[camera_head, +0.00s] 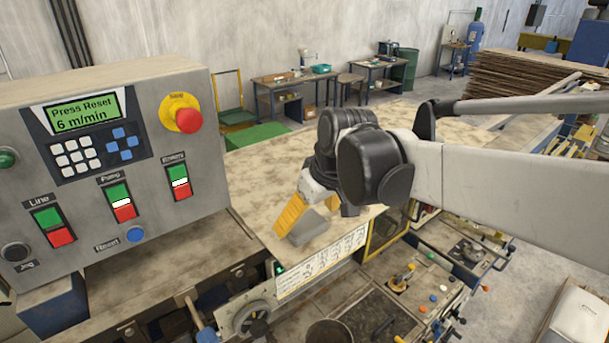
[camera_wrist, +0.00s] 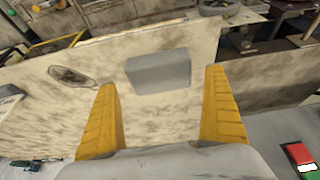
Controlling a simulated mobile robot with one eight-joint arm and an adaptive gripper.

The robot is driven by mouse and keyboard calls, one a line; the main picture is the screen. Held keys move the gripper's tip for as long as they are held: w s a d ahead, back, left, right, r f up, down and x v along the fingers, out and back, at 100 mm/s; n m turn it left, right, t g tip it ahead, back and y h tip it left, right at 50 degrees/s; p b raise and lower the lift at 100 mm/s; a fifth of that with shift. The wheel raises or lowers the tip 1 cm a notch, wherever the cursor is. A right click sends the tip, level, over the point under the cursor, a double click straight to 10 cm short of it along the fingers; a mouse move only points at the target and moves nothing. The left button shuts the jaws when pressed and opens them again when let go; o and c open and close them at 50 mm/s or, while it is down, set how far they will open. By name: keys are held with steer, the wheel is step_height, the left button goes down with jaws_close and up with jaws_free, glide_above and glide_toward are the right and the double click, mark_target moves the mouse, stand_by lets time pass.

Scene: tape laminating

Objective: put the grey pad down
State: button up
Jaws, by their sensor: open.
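The grey pad (camera_head: 308,227) is a small grey block near the front edge of the stained, light-coloured table top (camera_head: 262,180). In the wrist view the pad (camera_wrist: 158,72) lies ahead of my open gripper (camera_wrist: 160,85), centred between the yellow fingers and a little beyond their tips. Neither finger touches it in that view. In the head view my gripper (camera_head: 308,222) is over the table with a yellow finger beside the pad. The second finger is mostly hidden behind the pad and wrist.
A grey control panel (camera_head: 120,160) with buttons and a red emergency stop (camera_head: 188,120) stands at the left. The table top behind the pad is mostly bare. A white label plate (camera_head: 322,262) and a machine with levers (camera_head: 402,278) are below the front edge.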

steer(key=v, duration=1)
steer(key=s+d+f+m+t+h, duration=0.2)
steer(key=s+d+f+m, duration=0.4)
steer(key=s+d+f, duration=0.7)
steer(key=shift+s+m+t+b, duration=0.3)
steer(key=shift+s+m+t, duration=0.1)
steer(key=shift+s+t, duration=0.35)
